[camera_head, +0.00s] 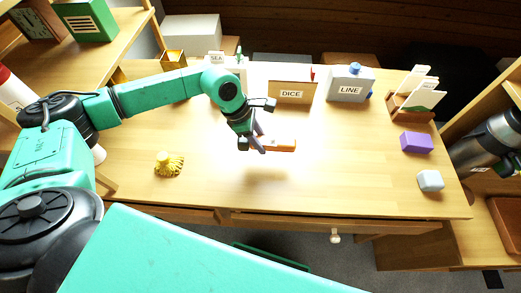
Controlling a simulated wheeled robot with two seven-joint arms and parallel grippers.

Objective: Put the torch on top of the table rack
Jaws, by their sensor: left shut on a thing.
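My left gripper (257,143) is over the middle of the wooden table, pointing down. It is shut on an orange thing (282,146), which looks like the torch and sticks out to the right of the fingers. A shadow below suggests it is held above the tabletop. The gripper hides its left end. I cannot tell for sure which thing is the table rack; a wooden rack holding upright cards (408,108) stands at the table's back right. My right gripper is not in view.
Boxes marked DICE (292,92) and LINE (350,86) stand along the table's back edge. A yellow tasselled thing (168,164) lies at the left. A purple block (416,143) and a pale cube (430,181) are at the right. The table's front middle is clear.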

